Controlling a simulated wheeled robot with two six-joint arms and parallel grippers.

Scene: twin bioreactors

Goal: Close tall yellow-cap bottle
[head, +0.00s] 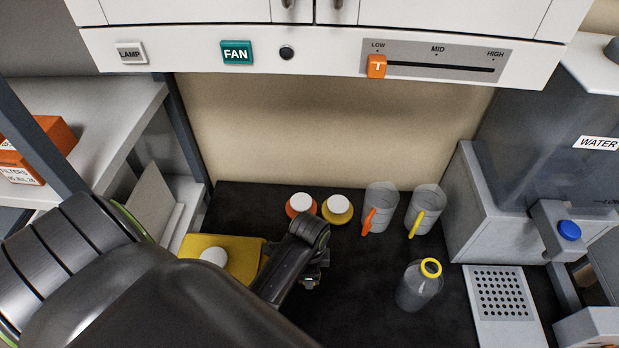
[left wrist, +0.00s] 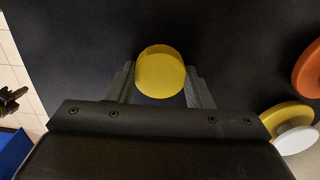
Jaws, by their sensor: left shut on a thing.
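The tall clear bottle (head: 418,287) with a yellow neck ring stands upright on the black worktop, right of my left gripper in the head view. Its mouth is open, with no cap on it. My left gripper (head: 312,278) is over the worktop to the left of the bottle, apart from it. In the left wrist view, my left gripper (left wrist: 160,88) is shut on a round yellow cap (left wrist: 160,73). In the head view the cap is hidden behind the gripper. A dark shape at the left edge of the wrist view may be my right gripper (left wrist: 10,101); its jaws are unclear.
Behind the gripper are an orange disc (head: 292,211) and a yellow disc (head: 335,218), each with a white knob. Two clear jugs with an orange handle (head: 368,221) and a yellow handle (head: 416,224) stand behind the bottle. A drip grate (head: 477,314) and water dispenser (head: 463,205) are right.

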